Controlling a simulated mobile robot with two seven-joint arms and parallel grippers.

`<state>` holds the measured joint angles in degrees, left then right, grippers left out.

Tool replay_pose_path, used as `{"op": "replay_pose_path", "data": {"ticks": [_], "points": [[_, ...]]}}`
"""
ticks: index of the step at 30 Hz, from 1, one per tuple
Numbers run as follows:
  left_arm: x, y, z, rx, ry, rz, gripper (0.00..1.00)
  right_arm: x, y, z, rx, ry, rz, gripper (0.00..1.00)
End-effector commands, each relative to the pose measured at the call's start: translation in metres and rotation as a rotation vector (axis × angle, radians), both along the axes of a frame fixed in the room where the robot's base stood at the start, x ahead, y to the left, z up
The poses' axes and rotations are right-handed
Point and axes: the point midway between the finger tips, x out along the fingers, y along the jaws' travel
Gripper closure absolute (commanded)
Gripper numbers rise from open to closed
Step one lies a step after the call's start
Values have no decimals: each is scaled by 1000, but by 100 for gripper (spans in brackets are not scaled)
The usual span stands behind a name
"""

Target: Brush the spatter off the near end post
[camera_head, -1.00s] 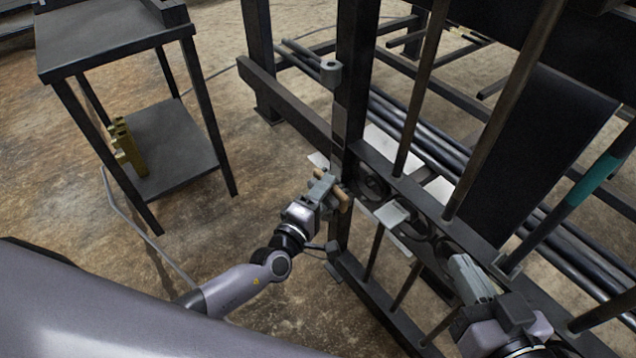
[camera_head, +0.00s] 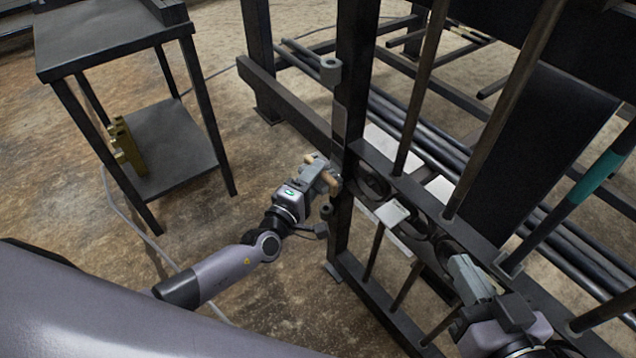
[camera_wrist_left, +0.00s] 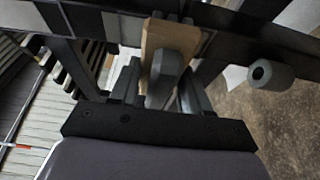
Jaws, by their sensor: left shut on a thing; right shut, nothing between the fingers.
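The near end post (camera_head: 356,85) is the dark upright at the gate's near end. Paler grey shows on its left face; I cannot tell whether that is spatter. My left gripper (camera_head: 322,174) is shut on a brush with a tan wooden body (camera_head: 331,184), held beside the post's left side. In the left wrist view the wooden body (camera_wrist_left: 160,40) stands between the fingers (camera_wrist_left: 158,90) against the dark post behind. Its bristles are hidden, so contact is unclear. My right gripper (camera_head: 468,278) is shut and empty near the gate's lower rail.
Grey round lugs (camera_head: 330,70) stick out from the post above and below my left gripper. Dark gate bars (camera_head: 424,85) stand to the right. A dark two-shelf stand (camera_head: 180,150) with a brass-coloured piece (camera_head: 125,145) is at left.

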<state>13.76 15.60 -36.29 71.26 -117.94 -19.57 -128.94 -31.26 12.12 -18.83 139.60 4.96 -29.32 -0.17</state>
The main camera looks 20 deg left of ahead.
Motion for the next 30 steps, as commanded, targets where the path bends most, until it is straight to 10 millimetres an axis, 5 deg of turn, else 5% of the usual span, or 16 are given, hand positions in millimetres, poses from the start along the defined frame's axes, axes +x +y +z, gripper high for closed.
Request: {"op": "replay_pose_path", "data": {"ticks": [4, 30], "points": [[1, 0, 15, -3, -12, 0, 87, 0, 0, 11, 0, 0, 0, 100], [-27, -30, 11, -1, -7, 1, 87, 0, 0, 28, 0, 0, 0, 100]]}}
